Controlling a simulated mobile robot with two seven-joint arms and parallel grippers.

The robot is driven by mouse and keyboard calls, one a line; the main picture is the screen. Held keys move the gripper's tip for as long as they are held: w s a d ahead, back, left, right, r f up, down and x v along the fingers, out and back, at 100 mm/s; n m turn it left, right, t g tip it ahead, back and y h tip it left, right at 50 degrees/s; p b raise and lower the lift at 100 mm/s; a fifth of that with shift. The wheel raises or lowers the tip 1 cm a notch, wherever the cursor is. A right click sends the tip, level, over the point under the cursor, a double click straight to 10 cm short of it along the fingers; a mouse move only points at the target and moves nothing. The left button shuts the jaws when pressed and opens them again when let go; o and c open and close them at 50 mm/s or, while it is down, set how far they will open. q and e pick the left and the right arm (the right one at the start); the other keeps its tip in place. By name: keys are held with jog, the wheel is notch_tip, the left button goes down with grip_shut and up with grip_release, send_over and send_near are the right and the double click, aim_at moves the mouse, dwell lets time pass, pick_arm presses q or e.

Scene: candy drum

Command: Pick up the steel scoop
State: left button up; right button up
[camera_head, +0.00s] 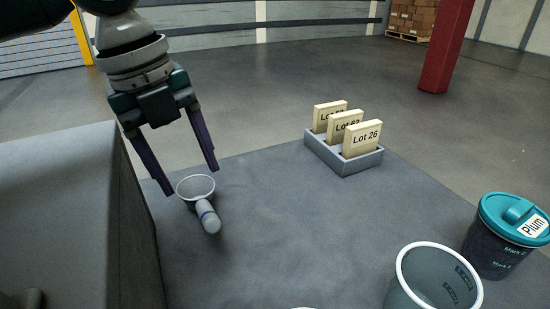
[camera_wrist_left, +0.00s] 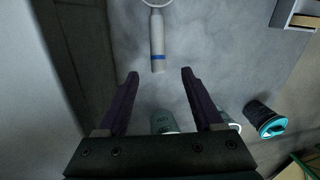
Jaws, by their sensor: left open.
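The steel scoop (camera_head: 208,216) lies on the grey table, its round bowl (camera_head: 196,186) towards the back and its handle, with a blue band, towards the front. In the left wrist view the scoop handle (camera_wrist_left: 157,45) lies ahead of the fingers, with part of the bowl at the top edge. My left gripper (camera_head: 192,181) is open and empty, its two dark purple fingers pointing down above the scoop. In the left wrist view the gripper (camera_wrist_left: 160,73) has the handle end near the line between its fingertips, apart from both. My right gripper is not in view.
A grey rack (camera_head: 345,160) holds lot cards at the table's back. A teal-lidded cup (camera_head: 492,245) labelled Plum and an open, white-rimmed container (camera_head: 420,285) stand at the front right. A grey block (camera_head: 65,215) stands at the left. The table's middle is clear.

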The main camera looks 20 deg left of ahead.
aim_at(204, 210)
pick_arm(q)
jog(key=shift+m, duration=0.3)
jog(key=f+b, duration=0.1)
jog(key=f, duration=0.1)
jog(key=w+f+b, duration=0.1)
jog(key=f, duration=0.1)
jog(key=a+f, duration=0.1)
jog(key=f, duration=0.1)
jog(key=shift+w+f+b, duration=0.25)
jog(key=shift+f+b, duration=0.1)
jog(key=shift+b, duration=0.05)
jog(key=f, duration=0.1)
jog(key=f+b, duration=0.1)
jog(key=f, duration=0.1)
jog(key=d+f, duration=0.1)
jog(key=shift+w+f+b, duration=0.25)
jog(key=shift+f+b, duration=0.15)
grip_shut()
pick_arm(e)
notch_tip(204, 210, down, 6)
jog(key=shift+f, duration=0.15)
